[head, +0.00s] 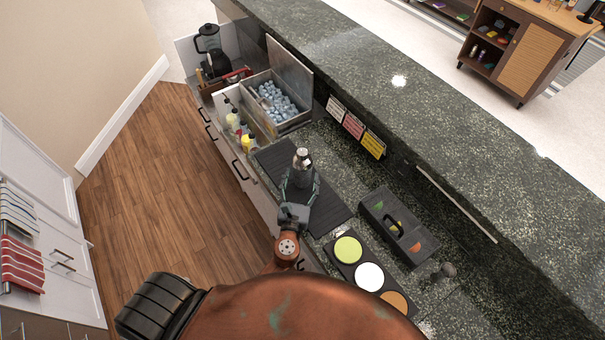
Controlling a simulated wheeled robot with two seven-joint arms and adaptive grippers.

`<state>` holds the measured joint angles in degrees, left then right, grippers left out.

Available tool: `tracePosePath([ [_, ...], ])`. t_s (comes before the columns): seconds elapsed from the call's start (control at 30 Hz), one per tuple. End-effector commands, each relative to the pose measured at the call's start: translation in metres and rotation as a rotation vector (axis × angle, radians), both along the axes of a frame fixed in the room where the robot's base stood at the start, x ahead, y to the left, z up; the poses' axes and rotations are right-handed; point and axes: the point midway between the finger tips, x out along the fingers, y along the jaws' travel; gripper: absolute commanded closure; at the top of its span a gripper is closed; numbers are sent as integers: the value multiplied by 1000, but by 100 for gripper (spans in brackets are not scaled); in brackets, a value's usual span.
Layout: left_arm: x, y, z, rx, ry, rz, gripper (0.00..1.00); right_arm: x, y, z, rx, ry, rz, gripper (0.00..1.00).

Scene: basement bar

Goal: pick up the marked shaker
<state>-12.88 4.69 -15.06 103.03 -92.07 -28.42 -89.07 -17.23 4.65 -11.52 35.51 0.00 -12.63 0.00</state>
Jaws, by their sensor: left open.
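A silver metal shaker (302,157) stands on the black ribbed mat (333,212) on the counter. Its upper part shows; its lower part is hidden by my gripper. I cannot make out a mark on it. My left gripper (301,174) is open, with its fingers at either side of the shaker's lower body. I cannot tell whether they touch it. My right gripper is not in view.
An open ice bin (278,103) and bottles (246,142) stand beyond the mat. A black garnish caddy (398,226) and a tray with coloured discs (368,276) lie to the right. A raised granite ledge (430,130) runs behind. A blender (209,45) stands at the far end.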

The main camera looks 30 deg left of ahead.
Motion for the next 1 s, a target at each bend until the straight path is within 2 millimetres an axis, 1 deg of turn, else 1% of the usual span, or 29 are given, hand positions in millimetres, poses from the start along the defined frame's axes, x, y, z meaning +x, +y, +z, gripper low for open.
tracePosePath([
  [0.03, 7, 2, 1, 1, -2, 0, 37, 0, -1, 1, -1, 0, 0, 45],
  [0.17, 18, 5, 0, 0, 0, 0, 37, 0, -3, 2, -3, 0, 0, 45],
  [0.4, 19, 6, -1, -1, 1, 0, 37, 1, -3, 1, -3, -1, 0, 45],
  [0.43, 19, 6, -1, -1, 1, 0, 38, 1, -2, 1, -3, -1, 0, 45],
  [1.0, 19, 6, -1, -1, 1, 0, 78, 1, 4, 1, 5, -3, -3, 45],
])
